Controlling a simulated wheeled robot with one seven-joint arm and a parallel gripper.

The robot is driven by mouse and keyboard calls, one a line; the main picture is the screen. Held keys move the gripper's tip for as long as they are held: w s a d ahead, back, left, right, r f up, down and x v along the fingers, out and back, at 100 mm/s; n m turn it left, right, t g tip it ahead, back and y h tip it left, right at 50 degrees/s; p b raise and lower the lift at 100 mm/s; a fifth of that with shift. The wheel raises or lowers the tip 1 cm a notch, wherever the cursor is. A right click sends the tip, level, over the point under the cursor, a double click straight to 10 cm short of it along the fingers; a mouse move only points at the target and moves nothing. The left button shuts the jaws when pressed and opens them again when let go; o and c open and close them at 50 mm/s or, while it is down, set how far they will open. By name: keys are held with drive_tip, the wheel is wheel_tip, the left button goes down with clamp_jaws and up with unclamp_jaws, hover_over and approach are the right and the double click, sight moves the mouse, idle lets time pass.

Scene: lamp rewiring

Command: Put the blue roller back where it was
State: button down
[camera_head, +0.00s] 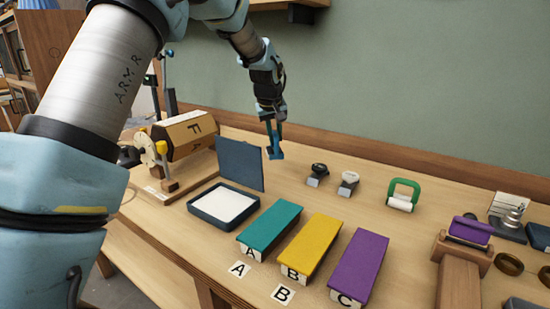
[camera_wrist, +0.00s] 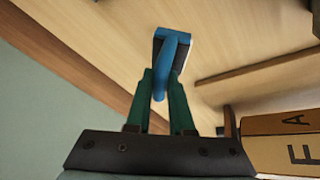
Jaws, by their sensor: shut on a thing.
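The blue roller (camera_head: 275,146) hangs from my gripper (camera_head: 270,121) in the head view, above the back part of the bench. In the wrist view the blue roller (camera_wrist: 171,45) sticks out past the fingertips, with a dark and pale part at its far end. My gripper (camera_wrist: 161,80) is shut on its blue handle there. The roller is apart from the bench top. A green-handled roller (camera_head: 403,195) with a pale drum lies on the bench to the right.
A dark-rimmed open box (camera_head: 212,217) with a white pad stands below and left. Teal (camera_head: 270,228), yellow (camera_head: 312,243) and purple (camera_head: 358,264) blocks stand in front. Two small stamps (camera_head: 318,172) (camera_head: 348,181) are at the back. A wooden drum marked F (camera_head: 186,133) stands left.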

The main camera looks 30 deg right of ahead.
sight(275, 150)
drive_tip(key=shift+f+p, duration=0.6)
drive_tip(key=shift+f, duration=2.2)
drive_tip(key=shift+f, duration=0.15)
drive_tip(key=c, duration=0.8)
unclamp_jaws()
drive_tip(key=shift+s+a+r, duration=0.1)
drive_tip(key=shift+r, duration=0.35)
drive_tip(key=b+v, duration=0.2)
drive_tip(key=v, duration=0.9)
drive_tip(key=shift+r+b, duration=0.2)
drive_tip(key=shift+b, duration=0.15)
drive_tip(key=shift+s, duration=0.15)
